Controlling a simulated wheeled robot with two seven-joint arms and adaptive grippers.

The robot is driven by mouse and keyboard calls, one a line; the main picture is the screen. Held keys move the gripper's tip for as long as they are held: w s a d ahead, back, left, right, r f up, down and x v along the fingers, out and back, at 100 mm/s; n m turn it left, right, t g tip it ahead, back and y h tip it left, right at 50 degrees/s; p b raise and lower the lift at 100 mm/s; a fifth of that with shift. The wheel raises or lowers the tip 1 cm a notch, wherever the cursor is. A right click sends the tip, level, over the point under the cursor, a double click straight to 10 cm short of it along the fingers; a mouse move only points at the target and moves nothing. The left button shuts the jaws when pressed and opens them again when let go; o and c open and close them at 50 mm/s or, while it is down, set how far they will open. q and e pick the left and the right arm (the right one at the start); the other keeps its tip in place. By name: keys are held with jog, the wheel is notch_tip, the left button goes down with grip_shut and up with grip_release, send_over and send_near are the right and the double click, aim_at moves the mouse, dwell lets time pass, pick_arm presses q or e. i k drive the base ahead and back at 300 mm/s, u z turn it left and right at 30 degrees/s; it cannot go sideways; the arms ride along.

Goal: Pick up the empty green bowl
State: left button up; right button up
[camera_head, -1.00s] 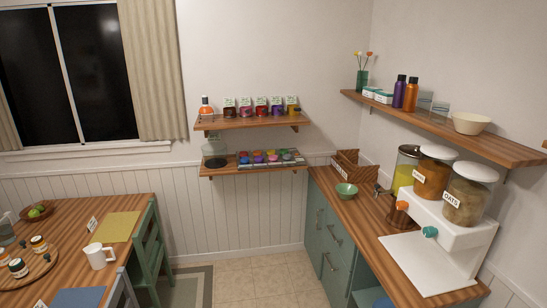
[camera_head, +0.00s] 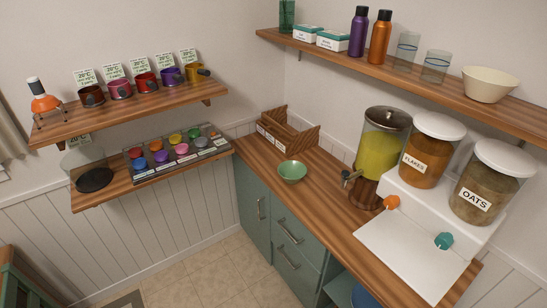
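The green bowl (camera_head: 292,172) stands upright on the wooden counter (camera_head: 305,203), near its left edge. Its inside looks empty. It sits in front of a wooden rack and to the left of the juice dispenser, with bare counter around it. Neither of my grippers shows in the head view.
A wooden rack (camera_head: 288,132) stands behind the bowl. A yellow-green drink dispenser (camera_head: 381,142) and jars of flakes (camera_head: 429,152) and oats (camera_head: 485,185) stand to the right. A wall shelf (camera_head: 400,76) with bottles and a cream bowl (camera_head: 489,85) hangs above. Mug shelf (camera_head: 135,109) at left.

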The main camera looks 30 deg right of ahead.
aim_at(292, 172)
jog(key=i, duration=1.8)
jog(key=z, duration=1.15)
